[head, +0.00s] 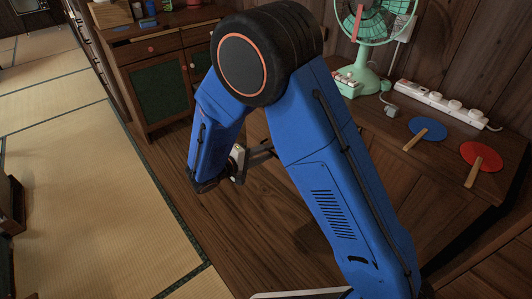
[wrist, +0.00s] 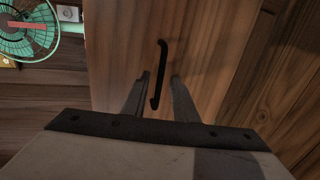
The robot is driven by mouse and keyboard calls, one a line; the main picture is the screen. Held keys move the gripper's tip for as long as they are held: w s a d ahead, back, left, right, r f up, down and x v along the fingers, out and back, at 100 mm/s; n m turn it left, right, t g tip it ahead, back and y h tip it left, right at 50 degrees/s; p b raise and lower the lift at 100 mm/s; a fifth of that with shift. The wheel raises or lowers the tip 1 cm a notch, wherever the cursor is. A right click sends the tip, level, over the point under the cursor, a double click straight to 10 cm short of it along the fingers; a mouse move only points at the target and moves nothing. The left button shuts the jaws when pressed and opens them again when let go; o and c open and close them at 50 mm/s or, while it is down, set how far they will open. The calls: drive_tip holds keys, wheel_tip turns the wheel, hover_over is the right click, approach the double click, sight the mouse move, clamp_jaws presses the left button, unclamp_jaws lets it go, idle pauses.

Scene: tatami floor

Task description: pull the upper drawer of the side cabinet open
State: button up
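The side cabinet (head: 455,145) is brown wood, at the right in the head view. In the wrist view a wooden front (wrist: 215,50) carries a slim black bar handle (wrist: 161,70). I cannot tell whether this front belongs to the upper drawer. My gripper (wrist: 160,76) is open, one finger on each side of the handle's lower part in the picture. No contact is visible, and the depth between fingertips and handle is unclear. In the head view my gripper (head: 270,148) is partly hidden by my blue arm, which also hides the handle.
Another cabinet (head: 158,90) stands at the back left. Tatami floor (head: 80,200) at the left is open.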

drive_tip(key=v, duration=1.7)
drive_tip(key=shift+a, duration=0.2)
drive_tip(key=shift+s, duration=0.1)
